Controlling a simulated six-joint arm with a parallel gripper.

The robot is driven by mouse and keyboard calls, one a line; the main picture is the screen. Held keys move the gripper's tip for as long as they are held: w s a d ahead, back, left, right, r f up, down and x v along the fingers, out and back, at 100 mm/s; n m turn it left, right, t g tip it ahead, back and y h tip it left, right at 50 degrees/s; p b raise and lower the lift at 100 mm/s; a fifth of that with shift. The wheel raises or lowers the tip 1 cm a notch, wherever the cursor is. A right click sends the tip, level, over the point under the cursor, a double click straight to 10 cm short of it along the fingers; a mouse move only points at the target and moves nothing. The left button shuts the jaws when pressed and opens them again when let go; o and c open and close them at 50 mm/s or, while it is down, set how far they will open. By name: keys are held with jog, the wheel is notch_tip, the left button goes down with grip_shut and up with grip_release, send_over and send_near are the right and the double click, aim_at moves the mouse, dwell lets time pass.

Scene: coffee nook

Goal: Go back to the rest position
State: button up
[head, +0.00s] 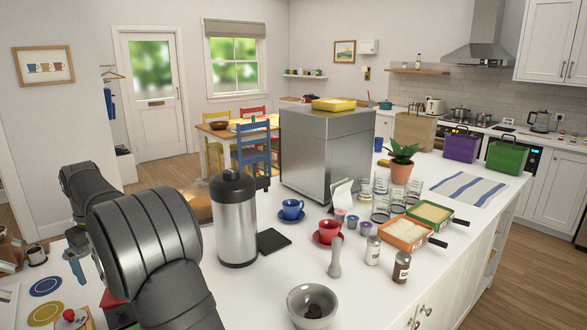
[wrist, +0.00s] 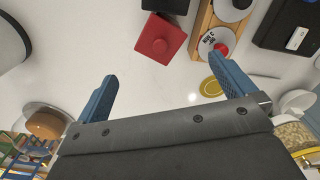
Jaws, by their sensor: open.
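My gripper (wrist: 162,66) is open, with its two blue fingers spread wide apart. Nothing is between the fingers. In the wrist view, the white worktop lies beyond them, with a red block-like item (wrist: 160,38) past the gap between them. In the head view, my dark arm fills the lower left and hides most of the gripper. A small blue part at the left edge of the arm may be a finger.
Near the arm stand a steel airpot (head: 236,220), a grey bowl (head: 312,305), a blue cup (head: 292,208) and a red cup (head: 329,230). A large steel machine (head: 325,150) stands behind. Blue (head: 46,286) and yellow (head: 45,313) discs lie at left.

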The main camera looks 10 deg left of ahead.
notch_tip(320, 180, down, 11)
notch_tip(320, 180, up, 10)
jog(key=shift+r, duration=0.2)
jog(key=s+d+r+n, duration=0.1)
jog(key=s+d+r, duration=0.1)
jog(key=d, duration=0.6)
jog(key=s+d+r+n, duration=0.1)
jog(key=s+d+r, duration=0.15)
jog(key=d, duration=0.55)
jog(key=s+d+r+n, duration=0.1)
jog(key=s+d, duration=0.1)
jog(key=d, duration=0.6)
jog(key=s+d+f+n, duration=0.1)
jog(key=s+d+f, duration=0.1)
jog(key=s+d, duration=0.7)
jog(key=shift+d+f, duration=0.35)
jog(key=shift+d, duration=1)
jog(key=w+a+r+m, duration=0.1)
jog(key=w+a+r, duration=0.1)
jog(key=w+a, duration=0.7)
jog(key=shift+w+a+r+m, duration=0.3)
jog(key=shift+a+r, duration=0.1)
jog(key=shift+a, duration=1.85)
